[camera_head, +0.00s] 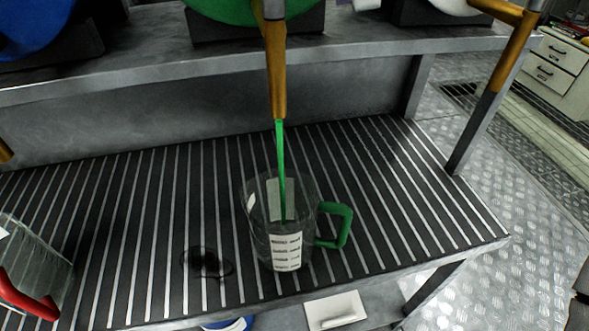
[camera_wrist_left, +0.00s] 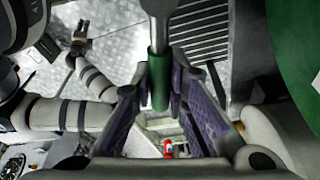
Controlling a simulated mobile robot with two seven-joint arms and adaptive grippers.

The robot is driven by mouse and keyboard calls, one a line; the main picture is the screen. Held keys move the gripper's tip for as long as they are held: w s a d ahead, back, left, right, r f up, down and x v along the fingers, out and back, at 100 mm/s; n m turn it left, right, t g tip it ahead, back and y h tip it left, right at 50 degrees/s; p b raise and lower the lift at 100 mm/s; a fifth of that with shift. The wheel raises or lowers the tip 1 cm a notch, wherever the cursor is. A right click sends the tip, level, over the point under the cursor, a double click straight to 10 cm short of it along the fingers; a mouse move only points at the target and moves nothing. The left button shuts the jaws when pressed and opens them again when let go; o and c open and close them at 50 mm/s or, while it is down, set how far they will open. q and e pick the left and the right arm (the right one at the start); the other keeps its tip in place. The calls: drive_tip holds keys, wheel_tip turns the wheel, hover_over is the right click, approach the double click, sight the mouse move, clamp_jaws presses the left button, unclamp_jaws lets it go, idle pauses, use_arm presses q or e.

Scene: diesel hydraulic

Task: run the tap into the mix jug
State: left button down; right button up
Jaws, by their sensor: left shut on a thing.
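A brass tap (camera_head: 276,65) hangs from the green drum (camera_head: 230,10) in the head view. A thin green stream (camera_head: 282,170) runs from its spout into the clear jug. This jug (camera_head: 262,235) stands upright on the slatted bench, with a white scale label and a green handle (camera_head: 345,228) to its right. The liquid level inside is hard to make out. In the left wrist view my left gripper (camera_wrist_left: 160,88) is shut on a green-sleeved lever (camera_wrist_left: 158,62). A white arm, seemingly my right one, shows there, with a small dark gripper (camera_wrist_left: 80,42) at its far end.
The slatted bench (camera_head: 380,185) has free room right of the jug. Another clear jug with a red handle (camera_head: 28,302) is at the lower left, partly cut off. A dark wet spot (camera_head: 205,262) lies between them. Another brass tap (camera_head: 512,50) is at the right.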

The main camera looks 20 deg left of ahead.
use_arm(q)
drive_tip(key=shift+s+d+m+g, duration=0.1)
drive_tip(key=shift+s+m+g, duration=0.15)
drive_tip(key=shift+s+m, duration=0.5)
drive_tip(key=shift+s+a+m+g, duration=0.1)
drive_tip(key=shift+s+m+g, duration=0.15)
drive_tip(key=shift+m, duration=0.85)
drive_tip(key=shift+s+d+m+g, duration=0.1)
drive_tip(key=shift+s+m+g, duration=0.1)
drive_tip(key=shift+s+m, duration=0.6)
drive_tip(key=shift+w, duration=0.2)
idle(5.1)
